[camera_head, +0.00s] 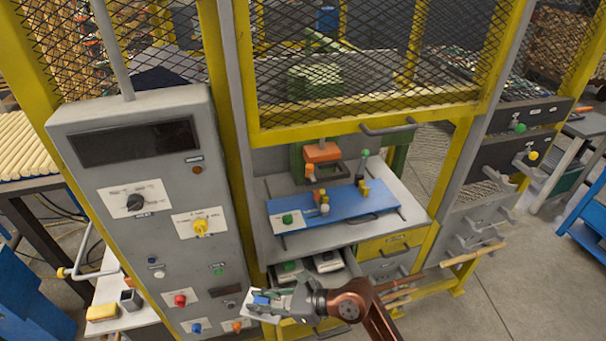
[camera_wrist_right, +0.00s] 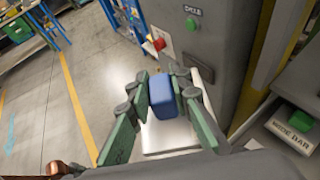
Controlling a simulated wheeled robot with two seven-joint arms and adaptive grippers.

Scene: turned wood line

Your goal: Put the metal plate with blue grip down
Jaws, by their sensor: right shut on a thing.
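My right gripper (camera_head: 272,298) is in front of the grey machine, low in the head view. It is shut on the blue grip (camera_wrist_right: 163,97) of a pale metal plate (camera_wrist_right: 172,137), with the green fingers on both sides of the grip. In the head view the blue grip (camera_head: 261,300) and part of the plate (camera_head: 256,311) show beside the fingers. The plate is held in the air near the open drawer (camera_head: 335,278). My left gripper is not in view.
The open drawer holds a piece with a green grip (camera_head: 290,266), labelled "WIDE BAR" in the wrist view. A control panel (camera_head: 155,220) with buttons stands left. A blue board (camera_head: 345,207) lies on the machine table. A yellow sponge (camera_head: 102,312) sits on a side shelf.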

